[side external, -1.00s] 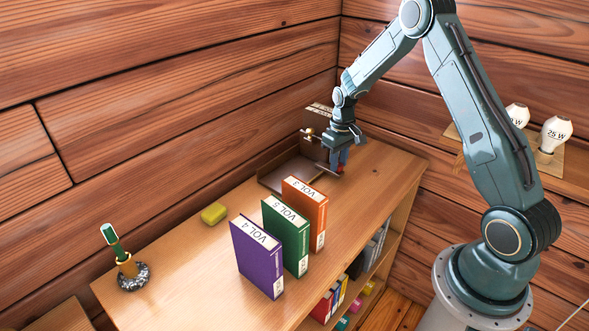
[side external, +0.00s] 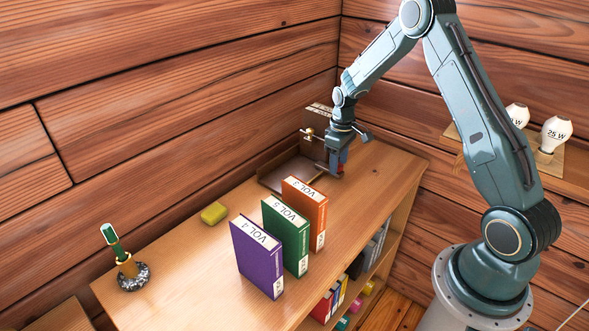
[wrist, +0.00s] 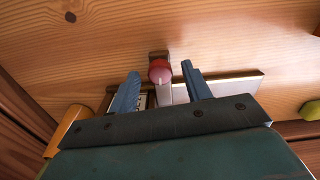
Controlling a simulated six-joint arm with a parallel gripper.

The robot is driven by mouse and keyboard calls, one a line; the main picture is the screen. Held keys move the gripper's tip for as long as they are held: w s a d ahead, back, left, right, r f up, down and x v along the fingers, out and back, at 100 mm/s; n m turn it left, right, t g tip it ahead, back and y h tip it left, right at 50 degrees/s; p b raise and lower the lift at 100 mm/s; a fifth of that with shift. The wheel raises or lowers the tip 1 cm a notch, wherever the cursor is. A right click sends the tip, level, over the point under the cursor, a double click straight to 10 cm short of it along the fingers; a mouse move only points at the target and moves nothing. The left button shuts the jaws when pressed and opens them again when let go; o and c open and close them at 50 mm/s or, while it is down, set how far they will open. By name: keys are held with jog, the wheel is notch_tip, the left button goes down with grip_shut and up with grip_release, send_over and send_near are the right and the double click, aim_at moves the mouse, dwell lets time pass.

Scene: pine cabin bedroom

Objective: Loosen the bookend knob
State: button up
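The bookend (side external: 317,117) is a dark brown upright at the far end of the shelf top, with a flat tray-like base (side external: 283,178) in front of it. In the wrist view its round red knob (wrist: 160,70) shows, with a pale mark on it and a light bar behind. My gripper (side external: 338,168) points down at the knob. In the wrist view its two blue fingers (wrist: 161,67) stand on either side of the knob, with a visible gap on each side. My gripper is open. In the side view the fingers mostly hide the knob.
Orange (side external: 305,210), green (side external: 286,236) and purple (side external: 258,258) books stand upright in front of the bookend. A yellow block (side external: 214,213) lies near the wall, and a green-handled item in a speckled base (side external: 132,277) stands at the near end. Plank walls close off the back.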

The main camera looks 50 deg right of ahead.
aim_at(339, 164)
jog(key=shift+r, duration=0.15)
notch_tip(339, 164, up, 14)
jog(key=shift+f, duration=0.2)
dwell(0.6)
jog(key=s+a+r+t, duration=0.3)
jog(key=s+a+r, duration=0.7)
jog(key=a+r, duration=0.25)
jog(key=s+a+t, duration=0.1)
jog(key=s+a, duration=0.3)
jog(key=s, duration=0.4)
jog(key=s+a+r+m+t, duration=0.1)
jog(key=s+a, duration=0.2)
jog(key=s, duration=0.5)
jog(key=shift+s+a+t, duration=0.2)
jog(key=shift+a+t, duration=0.1)
jog(key=shift+a, duration=0.05)
